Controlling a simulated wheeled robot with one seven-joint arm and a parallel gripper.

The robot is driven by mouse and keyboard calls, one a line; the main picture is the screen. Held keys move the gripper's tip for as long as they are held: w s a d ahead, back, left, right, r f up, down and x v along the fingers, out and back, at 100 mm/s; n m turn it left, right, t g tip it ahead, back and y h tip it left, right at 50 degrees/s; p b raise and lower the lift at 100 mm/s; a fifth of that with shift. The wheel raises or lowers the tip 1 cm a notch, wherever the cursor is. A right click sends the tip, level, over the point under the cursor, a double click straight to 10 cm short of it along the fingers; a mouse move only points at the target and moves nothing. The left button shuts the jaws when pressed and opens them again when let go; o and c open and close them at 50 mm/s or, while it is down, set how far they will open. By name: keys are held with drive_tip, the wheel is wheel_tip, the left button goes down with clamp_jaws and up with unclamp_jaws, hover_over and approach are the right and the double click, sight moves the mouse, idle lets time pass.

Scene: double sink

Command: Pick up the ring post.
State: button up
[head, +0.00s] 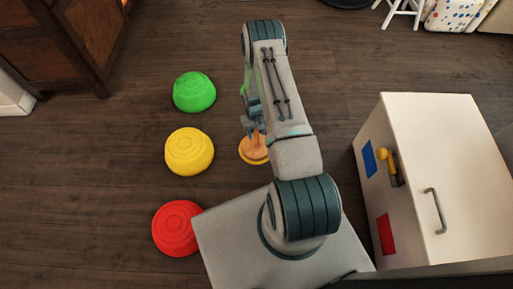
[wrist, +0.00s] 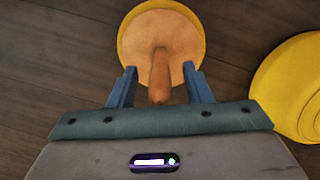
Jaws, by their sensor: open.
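The ring post is an orange-brown wooden peg on a round base with a yellow edge. In the head view the ring post (head: 254,152) stands on the floor, partly hidden behind my arm and gripper. In the wrist view the ring post (wrist: 159,75) has its peg pointing toward the camera. My gripper (wrist: 158,80) is open, with one blue finger on each side of the peg. I see gaps between the peg and both fingers. In the head view my gripper (head: 253,126) is just above the base.
Green (head: 194,92), yellow (head: 189,151) and red (head: 177,228) domes stand on the floor to the left. A white cabinet (head: 440,130) with a handle is on the right. A brown wooden cabinet (head: 50,50) is at the upper left.

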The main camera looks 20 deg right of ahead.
drive_tip(key=shift+f, duration=0.6)
clamp_jaws()
drive_tip(key=shift+r, duration=0.1)
idle(0.8)
